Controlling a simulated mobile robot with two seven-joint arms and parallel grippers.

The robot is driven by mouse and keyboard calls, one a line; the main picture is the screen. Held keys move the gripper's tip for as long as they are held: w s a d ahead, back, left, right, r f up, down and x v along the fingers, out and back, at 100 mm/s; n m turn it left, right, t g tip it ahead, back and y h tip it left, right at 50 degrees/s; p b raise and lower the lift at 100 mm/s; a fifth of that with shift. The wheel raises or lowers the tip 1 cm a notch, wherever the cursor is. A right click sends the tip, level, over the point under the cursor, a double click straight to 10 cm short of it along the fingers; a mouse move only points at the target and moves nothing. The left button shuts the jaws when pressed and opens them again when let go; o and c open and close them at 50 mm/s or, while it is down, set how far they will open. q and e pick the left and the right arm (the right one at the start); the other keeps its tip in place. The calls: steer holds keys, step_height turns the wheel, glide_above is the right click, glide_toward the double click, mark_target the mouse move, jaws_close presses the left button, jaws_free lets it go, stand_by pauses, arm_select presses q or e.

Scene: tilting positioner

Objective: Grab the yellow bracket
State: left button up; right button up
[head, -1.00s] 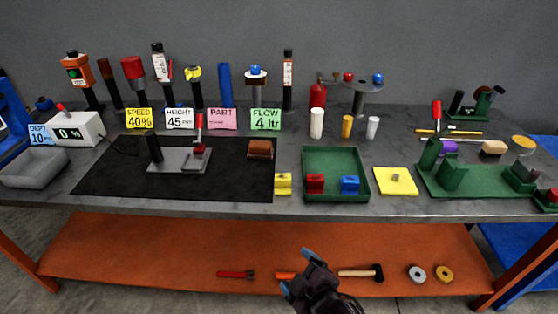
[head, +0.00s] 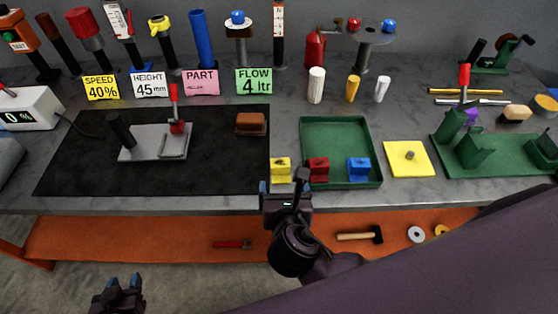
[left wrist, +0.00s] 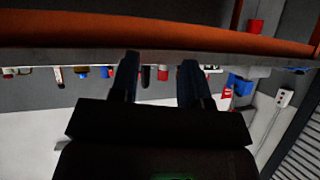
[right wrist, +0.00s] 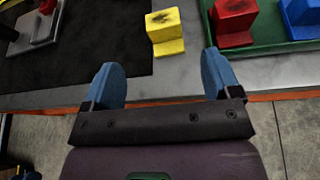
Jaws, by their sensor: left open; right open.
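The yellow bracket (head: 280,170) is a small stepped block at the front edge of the grey table, left of the green tray. It also shows in the right wrist view (right wrist: 165,34), a little beyond and between the fingertips. My right gripper (head: 283,184) is open and empty, just in front of the bracket and apart from it, near the table's front edge. Its two blue fingers (right wrist: 158,66) are spread. My left gripper (head: 122,284) is open and empty, low at the bottom left in front of the table; its fingers show in the left wrist view (left wrist: 160,78).
A green tray (head: 340,128) holds a red block (head: 318,169) and a blue block (head: 358,169) close right of the bracket. A black mat (head: 70,160) with a clamp fixture (head: 155,142) and a brown block (head: 251,123) lies to the left. A yellow plate (head: 408,158) lies farther right.

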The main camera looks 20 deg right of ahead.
mark_target(281, 166)
steer(key=shift+n, duration=0.4)
steer(key=x, duration=0.4)
steer(key=shift+w+d+f, duration=0.1)
steer(key=shift+w+f, duration=0.1)
steer(key=shift+w, duration=0.1)
steer(key=shift+w+d+f+b, duration=0.2)
steer(key=shift+w+f+b, duration=0.1)
steer(key=shift+w, duration=0.35)
steer(key=shift+x, duration=2.3)
arm_select(q)
steer(key=shift+s+f, duration=0.3)
steer(key=shift+f, duration=0.3)
arm_select(e)
steer(key=shift+s+d, duration=0.1)
steer(key=shift+d, duration=0.05)
steer(key=shift+c, duration=0.2)
arm_select(q)
steer(key=shift+s+a+f, duration=0.1)
steer(key=shift+s+f, duration=0.1)
steer(key=shift+s, duration=0.05)
arm_select(e)
steer(key=c, duration=1.2)
